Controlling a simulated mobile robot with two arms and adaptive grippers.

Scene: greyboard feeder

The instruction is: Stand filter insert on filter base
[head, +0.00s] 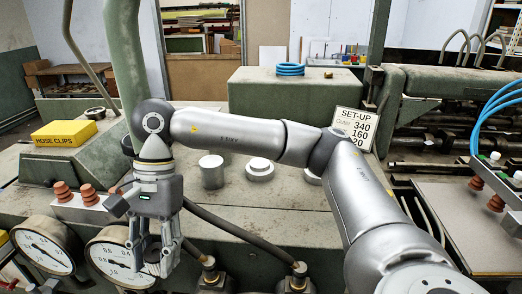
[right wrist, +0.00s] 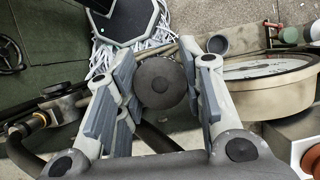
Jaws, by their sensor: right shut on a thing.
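My right gripper (head: 153,250) hangs at the lower left of the head view, in front of a dial gauge. In the right wrist view its fingers (right wrist: 162,95) are closed around a dark round piece (right wrist: 160,82), seen end on. I take this for the filter insert; the fingers hide its sides. On the grey-green bench top stand a tall silver cylinder (head: 212,172) and a low stepped silver piece (head: 260,169). Another silver piece (head: 313,177) is partly hidden by my right arm. I cannot tell which is the filter base. My left gripper is not in view.
Two gauges, left (head: 44,246) and right (head: 108,262), line the bench front. Red-brown insulators (head: 88,194) stand behind them. A yellow hose clips box (head: 64,133), a set-up sign (head: 353,128) and hose fittings (head: 298,270) are nearby.

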